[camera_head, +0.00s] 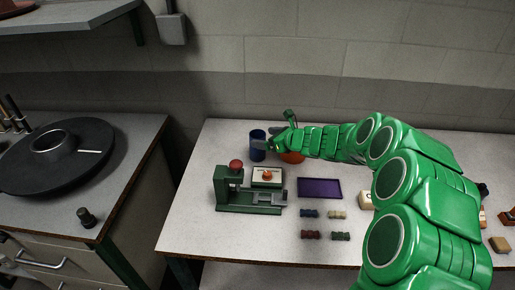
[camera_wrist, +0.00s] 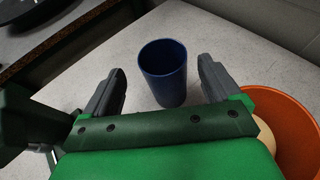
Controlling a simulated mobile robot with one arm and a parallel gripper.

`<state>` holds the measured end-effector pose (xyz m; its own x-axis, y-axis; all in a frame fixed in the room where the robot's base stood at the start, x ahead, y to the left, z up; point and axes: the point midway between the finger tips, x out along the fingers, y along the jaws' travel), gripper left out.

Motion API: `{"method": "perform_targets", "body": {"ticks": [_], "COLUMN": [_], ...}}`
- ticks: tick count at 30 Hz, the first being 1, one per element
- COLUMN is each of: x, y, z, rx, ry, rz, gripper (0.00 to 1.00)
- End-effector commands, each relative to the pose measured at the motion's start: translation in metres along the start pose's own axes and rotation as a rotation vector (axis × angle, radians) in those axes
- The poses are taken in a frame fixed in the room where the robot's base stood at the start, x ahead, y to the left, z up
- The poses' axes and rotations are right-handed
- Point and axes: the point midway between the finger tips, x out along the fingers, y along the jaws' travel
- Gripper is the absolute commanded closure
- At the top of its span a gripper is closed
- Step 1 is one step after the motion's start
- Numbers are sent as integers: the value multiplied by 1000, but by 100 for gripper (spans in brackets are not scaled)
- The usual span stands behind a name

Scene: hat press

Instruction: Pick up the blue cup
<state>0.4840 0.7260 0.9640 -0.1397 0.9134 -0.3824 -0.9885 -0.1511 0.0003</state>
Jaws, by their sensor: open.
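The blue cup (camera_head: 258,146) stands upright on the white worktop near its back left. In the wrist view the cup (camera_wrist: 165,75) is between and just beyond the two grey fingers, and its open top shows. My gripper (camera_wrist: 163,88) is open and empty, with one finger at each side of the cup and a gap visible on both sides. In the head view my gripper (camera_head: 272,143) is close to the right of the cup, at the end of my green arm.
An orange bowl (camera_wrist: 285,115) stands close to the right of my gripper. In front of the cup are a green press (camera_head: 240,192) with a red knob, a purple tray (camera_head: 320,188) and several small dark and pale pieces. A dark round plate (camera_head: 55,155) sits on the left cabinet.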

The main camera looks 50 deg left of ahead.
Motion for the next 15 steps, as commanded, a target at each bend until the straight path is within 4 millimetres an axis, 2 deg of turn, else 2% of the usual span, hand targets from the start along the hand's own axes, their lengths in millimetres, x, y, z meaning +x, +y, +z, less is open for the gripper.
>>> {"method": "perform_targets", "body": {"ticks": [15], "x": [34], "y": [-2], "z": [3], "rx": [-4], "ry": [2], "rz": [2], "gripper": [9]}}
